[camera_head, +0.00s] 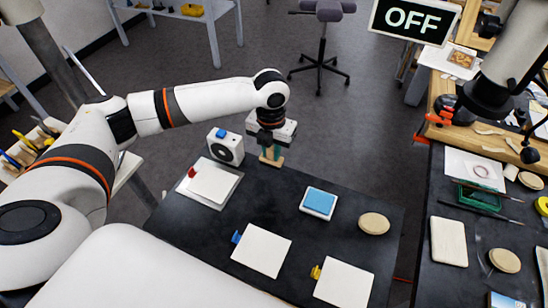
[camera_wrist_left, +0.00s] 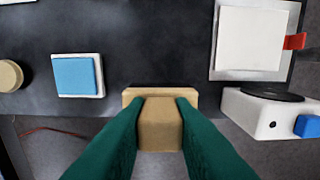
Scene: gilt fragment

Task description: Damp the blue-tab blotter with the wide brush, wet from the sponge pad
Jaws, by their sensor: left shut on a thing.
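My left gripper (camera_head: 269,148) is shut on the wide brush (camera_head: 271,159), at the far edge of the dark table. In the left wrist view its green fingers (camera_wrist_left: 160,105) grip the brush's tan wooden block (camera_wrist_left: 160,126); the bristles are hidden. The sponge pad, blue in a white tray (camera_head: 319,202), lies right of and nearer than the brush; it also shows in the left wrist view (camera_wrist_left: 76,76). The blue-tab blotter (camera_head: 262,252), a white square, lies flat at the near middle of the table. I cannot make out my right gripper.
A red-tab blotter (camera_head: 213,182) lies on a grey plate at the left, beside a white device (camera_head: 226,147) with a black disc. A yellow-tab blotter (camera_head: 344,284) lies at the near right. A round wooden disc (camera_head: 374,223) sits right of the sponge. A cluttered bench stands right.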

